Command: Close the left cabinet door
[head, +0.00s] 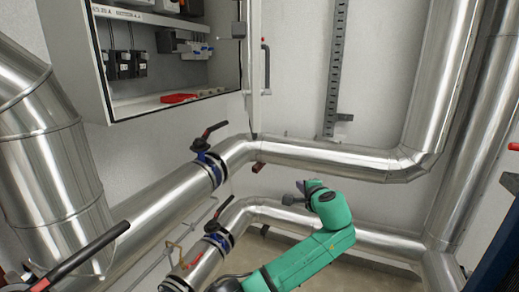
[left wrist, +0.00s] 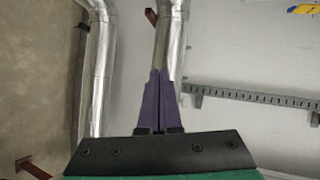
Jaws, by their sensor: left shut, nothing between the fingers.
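The grey wall cabinet (head: 98,62) is at the upper left of the head view. Its front is open, showing black devices, wiring and a red item (head: 178,98) inside. A door panel (head: 252,60) stands nearly edge-on at the cabinet's right side, with a dark, red-tipped handle (head: 266,66). I cannot make out a separate left door. My left gripper (head: 298,190) is low, right of and below the cabinet, apart from it and from the door. In the left wrist view its purple fingers (left wrist: 162,88) are together and empty. My right gripper is not in view.
Silver pipes (head: 320,158) run below the cabinet and up the right side. Lever valves (head: 208,160) sit on the pipes near my left arm. A slotted metal rail (head: 333,70) is on the wall. Open air lies between gripper and door.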

